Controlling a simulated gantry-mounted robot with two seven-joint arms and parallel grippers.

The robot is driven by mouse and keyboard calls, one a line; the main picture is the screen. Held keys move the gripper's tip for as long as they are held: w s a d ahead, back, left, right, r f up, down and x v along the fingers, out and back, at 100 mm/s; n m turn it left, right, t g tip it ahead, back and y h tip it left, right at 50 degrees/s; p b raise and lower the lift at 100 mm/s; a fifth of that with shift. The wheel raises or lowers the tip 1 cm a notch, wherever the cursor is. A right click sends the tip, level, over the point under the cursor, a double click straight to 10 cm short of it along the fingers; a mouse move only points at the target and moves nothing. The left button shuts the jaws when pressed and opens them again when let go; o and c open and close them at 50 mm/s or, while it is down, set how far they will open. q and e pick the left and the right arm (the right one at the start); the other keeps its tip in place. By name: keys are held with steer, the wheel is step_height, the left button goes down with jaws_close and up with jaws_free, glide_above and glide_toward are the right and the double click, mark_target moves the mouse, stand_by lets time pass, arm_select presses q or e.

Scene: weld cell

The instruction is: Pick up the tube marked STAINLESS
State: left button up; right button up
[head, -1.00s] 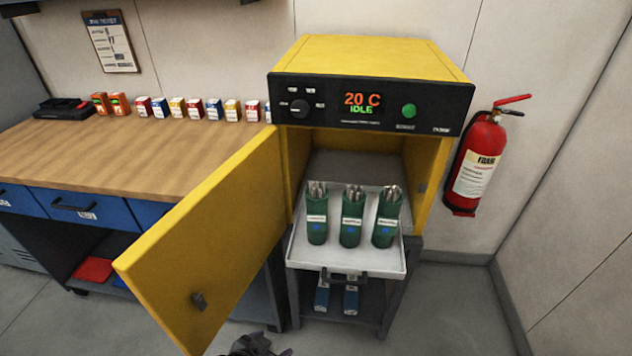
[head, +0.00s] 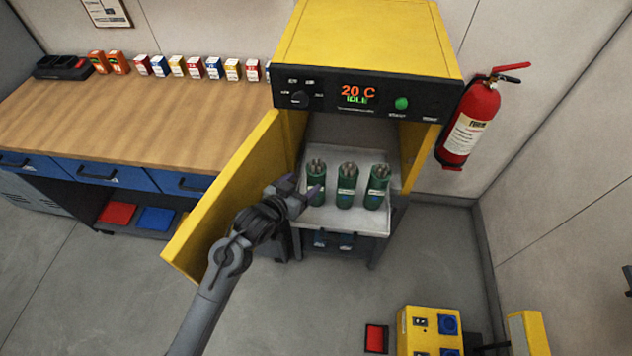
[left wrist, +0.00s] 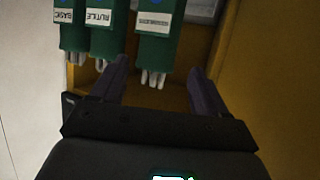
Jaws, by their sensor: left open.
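Three green tubes holding pale rods stand in a row on the oven's pulled-out tray (head: 335,219). The leftmost tube (head: 317,172) carries a long label, blurred but seeming to read STAINLESS; it also shows in the left wrist view (left wrist: 157,48). The middle tube (head: 346,184) reads RUTILE (left wrist: 103,42), and the right tube (head: 377,186) reads BASIC (left wrist: 73,35). My left gripper (head: 303,190) is open and empty at the leftmost tube, partly covering it. In the left wrist view its fingers (left wrist: 158,68) lie either side of that tube's rod ends, with gaps. My right gripper is out of view.
The yellow oven (head: 365,40) shows 20 C, IDLE. Its open door (head: 225,195) stands left of the tray, close to my left arm. A workbench (head: 130,120) with small boxes is at left. A fire extinguisher (head: 468,125) hangs at right. A yellow box (head: 410,325) stands low at right.

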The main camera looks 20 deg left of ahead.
mark_target(310, 178)
arm_select(q)
steer(key=shift+x, duration=1.5)
steer(key=shift+b+x, duration=0.8)
steer(key=shift+x, duration=1.75)
steer(key=shift+s+d, duration=0.1)
steer(key=shift+d, duration=0.1)
jaws_close()
steer(key=shift+r, duration=0.15)
